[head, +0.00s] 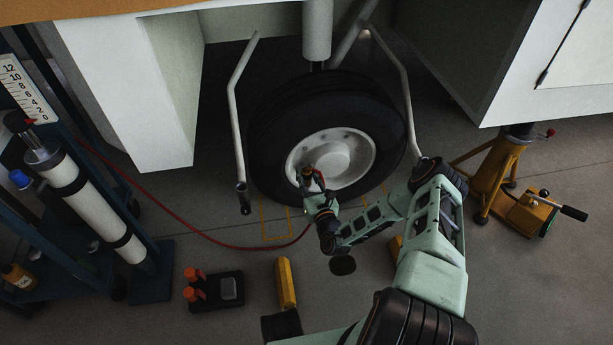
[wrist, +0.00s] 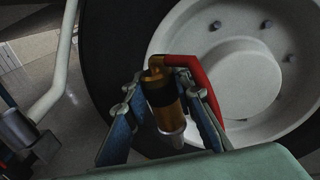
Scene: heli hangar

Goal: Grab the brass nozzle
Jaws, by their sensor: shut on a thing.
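The brass nozzle (wrist: 158,88) is between the two fingers of my gripper (wrist: 172,125) in the wrist view, with a dark band around its middle and a pale lower end. A red hose bends away from its top. My gripper is shut on it. In the head view my gripper (head: 314,192) is in front of the lower left of the wheel hub, and the nozzle (head: 307,172) shows small at its tip. I cannot tell whether the nozzle touches the wheel.
The black tyre (head: 268,130) with its pale hub (head: 335,155) stands close behind my gripper. The red hose (head: 215,240) runs along the floor to the left cart. A yellow chock (head: 286,283), a black tray (head: 214,305) and a yellow jack (head: 492,175) stand around.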

